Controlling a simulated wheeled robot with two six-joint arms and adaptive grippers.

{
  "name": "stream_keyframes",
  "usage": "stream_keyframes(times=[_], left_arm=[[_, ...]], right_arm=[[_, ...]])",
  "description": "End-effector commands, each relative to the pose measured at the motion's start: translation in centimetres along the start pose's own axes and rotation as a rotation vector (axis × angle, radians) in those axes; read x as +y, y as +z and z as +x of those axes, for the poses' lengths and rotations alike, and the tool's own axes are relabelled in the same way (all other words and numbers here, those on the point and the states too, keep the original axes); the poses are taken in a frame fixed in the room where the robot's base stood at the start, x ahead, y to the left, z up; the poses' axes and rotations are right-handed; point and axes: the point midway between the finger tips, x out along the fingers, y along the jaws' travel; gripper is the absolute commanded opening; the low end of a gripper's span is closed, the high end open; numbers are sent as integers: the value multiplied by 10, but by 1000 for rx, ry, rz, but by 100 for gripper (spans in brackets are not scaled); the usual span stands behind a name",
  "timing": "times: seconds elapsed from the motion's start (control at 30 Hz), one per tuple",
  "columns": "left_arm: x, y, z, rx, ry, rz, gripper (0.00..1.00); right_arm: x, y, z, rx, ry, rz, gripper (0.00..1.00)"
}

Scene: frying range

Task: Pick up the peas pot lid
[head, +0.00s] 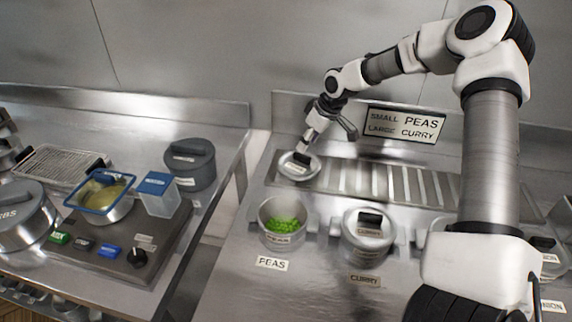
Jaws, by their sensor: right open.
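The peas pot lid (298,169) is a round metal lid with a black handle and a small label. It lies at the left end of the slotted rack behind the pots, off its pot. The open peas pot (283,238) stands in front of it with green peas (285,227) inside. My right gripper (322,138) is open just above and behind the lid, with one finger close to the handle. I cannot tell whether that finger touches it. My left gripper is out of view.
A lidded curry pot (367,252) stands right of the peas pot. A sign (401,124) reads small peas, large curry. At left are a fryer with a blue-rimmed basket (98,207), a blue-topped container (158,202) and a dark lidded pot (190,178). My right arm hides pots farther right.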

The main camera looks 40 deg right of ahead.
Motion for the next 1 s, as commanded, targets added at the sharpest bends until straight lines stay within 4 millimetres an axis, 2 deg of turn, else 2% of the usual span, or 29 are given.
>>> stream_keyframes(times=[0.27, 0.33, 0.43, 0.6, 0.63, 0.73, 0.77, 1.0], left_arm=[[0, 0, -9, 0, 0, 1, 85], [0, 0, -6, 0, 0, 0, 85], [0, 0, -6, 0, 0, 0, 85], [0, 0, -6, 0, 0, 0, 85], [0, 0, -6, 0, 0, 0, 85], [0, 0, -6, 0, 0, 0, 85], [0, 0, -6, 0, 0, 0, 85], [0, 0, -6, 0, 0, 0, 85]], right_arm=[[2, 2, 43, -4, 1, 1, 47], [2, 2, 57, -2, 0, -1, 47], [2, 1, 64, 1, 1, 0, 47], [2, 1, 64, 3, 0, 0, 47], [2, 1, 64, 3, 0, 0, 40], [2, 1, 64, 3, 0, 0, 4], [2, 1, 64, 3, 0, 0, 0], [2, 1, 64, 2, 0, 0, 0]])
